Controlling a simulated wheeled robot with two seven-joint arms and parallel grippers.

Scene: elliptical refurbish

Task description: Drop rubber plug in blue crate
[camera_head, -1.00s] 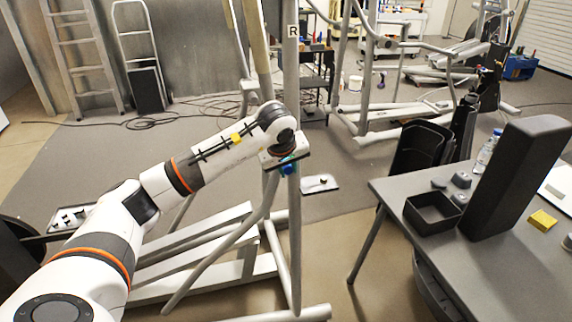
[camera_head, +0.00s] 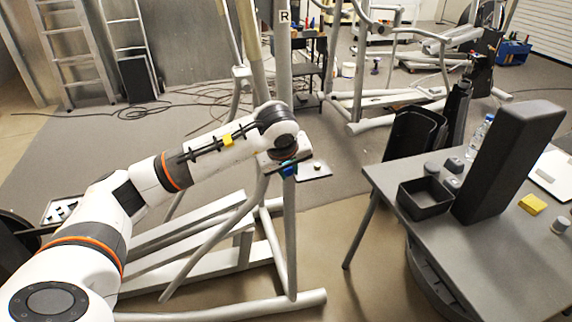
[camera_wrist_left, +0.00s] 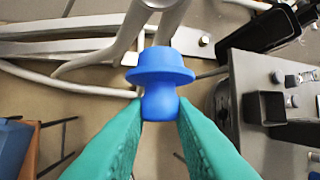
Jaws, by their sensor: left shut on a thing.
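The blue rubber plug (camera_wrist_left: 160,70) is held between the teal fingers of my left gripper (camera_wrist_left: 160,112), its wide flange and top standing clear above the fingertips. In the head view the left gripper (camera_head: 285,164) hangs in front of a grey pole of the elliptical trainer, and the plug (camera_head: 289,171) shows as a small blue spot there. A blue crate (camera_head: 514,56) with items in it stands on the floor at the far right back. A blue thing at the left edge of the wrist view is cut off and unclear. My right gripper is not in view.
A grey table (camera_head: 480,255) at the right carries a black open box (camera_head: 428,199), a tall dark block (camera_head: 508,160) and a yellow pad (camera_head: 532,204). The trainer's frame (camera_head: 205,262) fills the lower middle. Cables lie on the floor behind.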

